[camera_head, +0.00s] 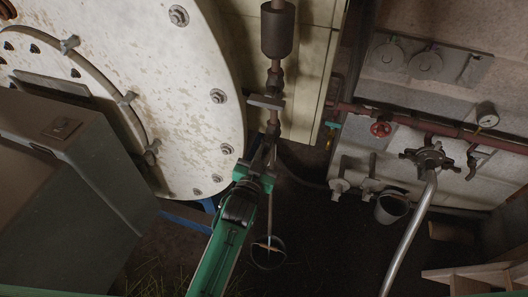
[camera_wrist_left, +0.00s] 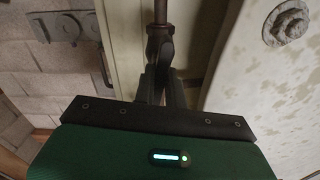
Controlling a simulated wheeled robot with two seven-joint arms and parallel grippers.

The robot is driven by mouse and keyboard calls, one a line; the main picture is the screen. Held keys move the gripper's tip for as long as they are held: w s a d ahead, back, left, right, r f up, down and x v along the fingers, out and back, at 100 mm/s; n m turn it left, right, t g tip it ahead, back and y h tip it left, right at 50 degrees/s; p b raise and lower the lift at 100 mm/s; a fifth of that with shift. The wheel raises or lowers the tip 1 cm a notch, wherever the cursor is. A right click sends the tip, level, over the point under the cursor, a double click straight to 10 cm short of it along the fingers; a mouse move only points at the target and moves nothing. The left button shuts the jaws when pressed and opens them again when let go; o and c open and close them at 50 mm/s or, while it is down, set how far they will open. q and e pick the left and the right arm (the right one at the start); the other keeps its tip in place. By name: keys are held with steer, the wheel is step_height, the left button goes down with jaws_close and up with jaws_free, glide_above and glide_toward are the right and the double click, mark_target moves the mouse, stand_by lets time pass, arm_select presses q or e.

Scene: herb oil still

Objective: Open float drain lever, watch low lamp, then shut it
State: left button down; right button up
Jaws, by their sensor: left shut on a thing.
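My left gripper (camera_head: 264,158) reaches up from below to the lower end of a vertical pipe beside the big pale round door. Its jaws are shut on what looks like the float drain lever, mostly hidden between the fingers. In the left wrist view the gripper (camera_wrist_left: 158,85) closes just under a dark fitting (camera_wrist_left: 159,42) on the pipe. A dark cylindrical float chamber (camera_head: 277,30) sits higher on this pipe, with a flat crosspiece (camera_head: 265,102) below it. I cannot make out a lit low lamp. My right gripper is out of view.
A bucket (camera_head: 268,252) stands on the dark floor below the gripper. The pale round door (camera_head: 195,70) is close on the left, a grey box (camera_head: 75,180) nearer. At right are a red valve wheel (camera_head: 380,129), a gauge (camera_head: 487,121) and a metal hose (camera_head: 412,230).

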arm_select(q)
steer(key=shift+f+n, duration=0.1)
steer(key=shift+n, duration=0.3)
steer(key=c, duration=1.5)
jaws_free()
steer(key=shift+o, duration=0.2)
steer(key=shift+s, duration=0.1)
steer(key=b+v, duration=0.2)
steer(key=v, duration=1.1)
steer(key=shift+s+b, duration=0.3)
steer(key=shift+b, duration=0.1)
steer(key=shift+a, duration=0.15)
